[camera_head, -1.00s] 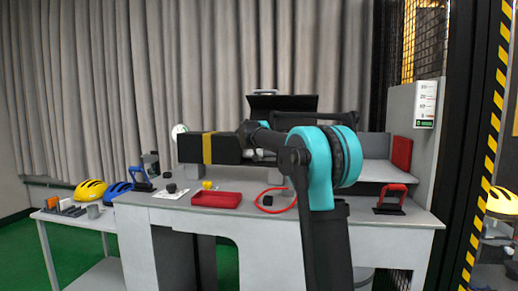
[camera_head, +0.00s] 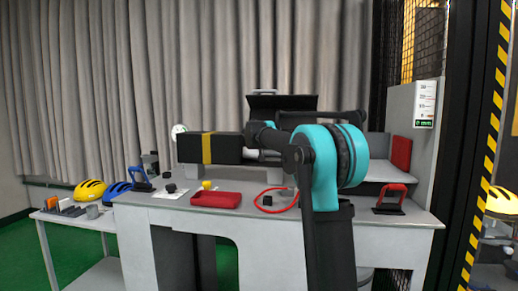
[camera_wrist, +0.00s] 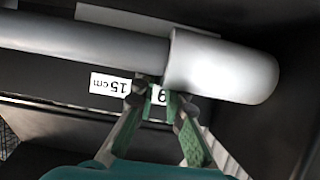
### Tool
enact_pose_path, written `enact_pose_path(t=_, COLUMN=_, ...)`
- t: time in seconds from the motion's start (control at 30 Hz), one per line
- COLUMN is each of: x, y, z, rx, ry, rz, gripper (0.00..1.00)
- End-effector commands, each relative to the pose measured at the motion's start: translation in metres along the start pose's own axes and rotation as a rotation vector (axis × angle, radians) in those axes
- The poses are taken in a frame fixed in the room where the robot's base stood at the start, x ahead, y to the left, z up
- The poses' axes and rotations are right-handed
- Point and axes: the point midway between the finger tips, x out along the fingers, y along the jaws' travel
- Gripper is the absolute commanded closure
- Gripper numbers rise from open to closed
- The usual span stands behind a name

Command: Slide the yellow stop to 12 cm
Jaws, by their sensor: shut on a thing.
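In the wrist view my gripper (camera_wrist: 155,97) has its fingertips close together on a small dark piece, just below a thick grey cylinder end (camera_wrist: 220,66). I cannot make out a yellow stop there; the fingers and cylinder may hide it. A second label (camera_wrist: 160,96), mostly covered by a finger, shows what looks like a 9. In the head view a long black housing (camera_head: 225,149) with a yellow band (camera_head: 207,148) stands on grey feet on the bench; my gripper is hidden there.
The bench (camera_head: 240,223) carries a red tray (camera_head: 215,200), a small yellow piece (camera_head: 207,185), a red loop (camera_head: 270,207) and a red-handled stand (camera_head: 390,199). A panel with a printed card (camera_head: 425,103) stands right.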

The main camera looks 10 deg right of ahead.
Motion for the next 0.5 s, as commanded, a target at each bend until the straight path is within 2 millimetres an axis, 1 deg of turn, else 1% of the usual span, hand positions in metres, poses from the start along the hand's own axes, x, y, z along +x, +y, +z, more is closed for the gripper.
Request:
enact_pose_path(t=0.03, x=0.0000, y=0.0067, z=-0.0002, rx=0.001, ry=0.000, rz=0.002, gripper=1.00)
enact_pose_path(t=0.07, x=0.0001, y=0.0079, z=-0.0001, rx=0.001, ry=0.000, rz=0.001, gripper=1.00)
enact_pose_path(t=0.27, x=0.0000, y=0.0070, z=-0.0001, rx=0.000, ry=0.000, rz=0.000, gripper=1.00)
enact_pose_path(t=0.3, x=0.0000, y=0.0069, z=-0.0001, rx=0.000, ry=0.000, rz=0.000, gripper=0.87)
enact_pose_path(t=0.47, x=0.0000, y=0.0068, z=-0.0001, rx=0.000, ry=0.000, rz=0.000, gripper=0.68)
enact_pose_path(t=0.5, x=0.0000, y=0.0067, z=-0.0001, rx=0.000, ry=0.000, rz=0.000, gripper=0.67)
